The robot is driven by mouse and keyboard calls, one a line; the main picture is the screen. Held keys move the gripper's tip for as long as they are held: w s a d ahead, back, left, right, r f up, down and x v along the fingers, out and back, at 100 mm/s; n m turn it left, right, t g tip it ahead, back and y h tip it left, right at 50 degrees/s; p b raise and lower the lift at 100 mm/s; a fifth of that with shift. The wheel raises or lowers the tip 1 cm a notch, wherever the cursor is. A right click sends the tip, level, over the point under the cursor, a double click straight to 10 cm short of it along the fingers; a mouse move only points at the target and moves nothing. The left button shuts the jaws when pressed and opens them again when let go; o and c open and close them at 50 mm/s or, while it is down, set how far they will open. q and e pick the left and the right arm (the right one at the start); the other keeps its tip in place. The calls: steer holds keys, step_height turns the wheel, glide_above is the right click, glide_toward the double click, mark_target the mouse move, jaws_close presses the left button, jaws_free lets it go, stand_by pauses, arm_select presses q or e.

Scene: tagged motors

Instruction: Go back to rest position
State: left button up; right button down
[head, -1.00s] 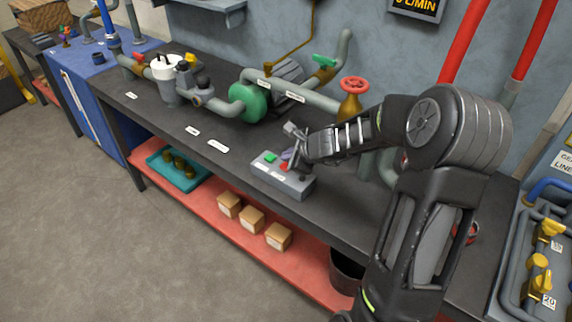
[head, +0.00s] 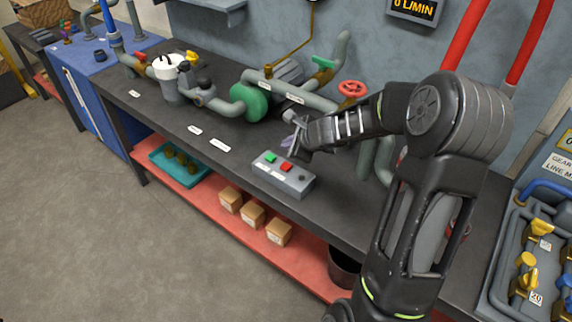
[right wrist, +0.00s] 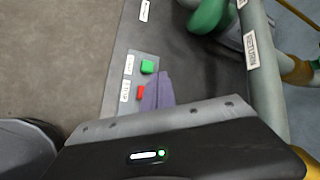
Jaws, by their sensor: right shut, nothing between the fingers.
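My right gripper (head: 291,139) hangs just above and behind the grey control box (head: 283,177) on the dark workbench. Its fingers are shut with nothing between them, and they look apart from the box. The box has a green button (head: 270,158) and a red button (head: 286,167) on top, both uncovered in the head view. In the right wrist view the purplish fingertips (right wrist: 157,92) overlap the right side of the box (right wrist: 121,82), close to the green button (right wrist: 147,67) and red button (right wrist: 141,92). My left gripper is not in view.
Pipes with a green round housing (head: 249,103) and a red handwheel (head: 352,89) run along the back of the bench. Below, the red shelf (head: 200,203) holds a teal tray (head: 160,170) and cardboard boxes (head: 252,216). Yellow valves (head: 526,270) stand at right. The left floor is clear.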

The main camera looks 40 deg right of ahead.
stand_by(0.4)
steer(key=s+a+f+n+g+y, duration=0.1)
steer(key=s+a+f+n+g, duration=0.1)
steer(key=s+a+f+n, duration=0.35)
steer(key=s+a+f+n+g+y, duration=0.1)
steer(key=s+a+f+n+g, duration=0.15)
steer(key=a+f, duration=0.55)
steer(key=s+a+f+n+g, duration=0.1)
steer(key=s+a+f+n, duration=0.2)
steer(key=a+f+n, duration=0.3)
steer(key=s+a+f+n+g+y, duration=0.1)
steer(key=s+a+f+n, duration=0.3)
steer(key=s+a, duration=0.4)
steer(key=s+a+f+n+g+y, duration=0.1)
steer(key=s+a+f+n+g, duration=0.1)
steer(key=s+a+f+n, duration=0.2)
steer(key=s+a+n, duration=0.3)
steer(key=s+a, duration=0.1)
steer(key=s, duration=0.1)
steer(key=shift+s+f+n, duration=0.15)
steer(key=shift+s+n, duration=0.05)
steer(key=shift+n, duration=0.1)
